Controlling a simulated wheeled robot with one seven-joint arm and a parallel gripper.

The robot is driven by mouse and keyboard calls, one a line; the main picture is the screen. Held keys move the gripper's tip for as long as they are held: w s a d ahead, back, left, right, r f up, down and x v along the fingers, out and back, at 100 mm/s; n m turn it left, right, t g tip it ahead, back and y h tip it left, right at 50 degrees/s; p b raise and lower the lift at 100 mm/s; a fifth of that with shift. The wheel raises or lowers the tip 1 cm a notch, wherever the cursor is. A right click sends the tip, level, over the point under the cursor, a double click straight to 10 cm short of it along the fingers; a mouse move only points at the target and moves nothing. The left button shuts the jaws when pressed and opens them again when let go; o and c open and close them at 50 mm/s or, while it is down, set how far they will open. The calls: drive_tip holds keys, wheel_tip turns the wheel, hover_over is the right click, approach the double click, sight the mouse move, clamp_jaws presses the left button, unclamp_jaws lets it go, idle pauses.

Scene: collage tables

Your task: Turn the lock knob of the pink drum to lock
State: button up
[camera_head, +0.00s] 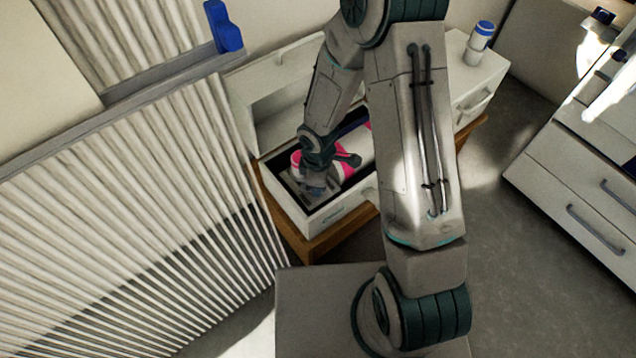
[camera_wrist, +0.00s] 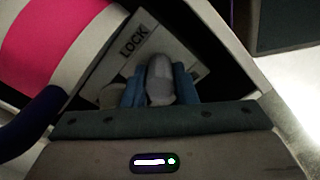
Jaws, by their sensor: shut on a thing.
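The pink and white drum (camera_head: 356,147) lies inside the open drawer of a white cabinet, partly hidden by my arm. In the wrist view its pink band (camera_wrist: 48,38) fills the upper left. Beside it is a pale plate (camera_wrist: 120,62) printed with the word LOCK. A grey rounded lock knob (camera_wrist: 160,72) stands on this plate, just right of and below the word. My gripper (camera_wrist: 159,92) has its blue fingers on both sides of the knob and is shut on it. In the head view my gripper (camera_head: 316,186) reaches down into the drawer; the knob is hidden there.
The drawer front (camera_head: 335,210) and walls surround my gripper closely. A white bottle with a blue cap (camera_head: 479,44) stands on the cabinet top. A ribbed panel (camera_head: 130,220) is close on the left. Another drawer cabinet (camera_head: 575,190) stands at right, with clear floor between.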

drive_tip(key=m, duration=0.3)
drive_tip(key=shift+m+b, duration=0.3)
drive_tip(key=shift+m, duration=1.9)
drive_tip(key=o, duration=1)
wheel_tip(320, 180, up, 14)
drive_tip(key=p, duration=0.5)
drive_tip(key=shift+f, duration=0.1)
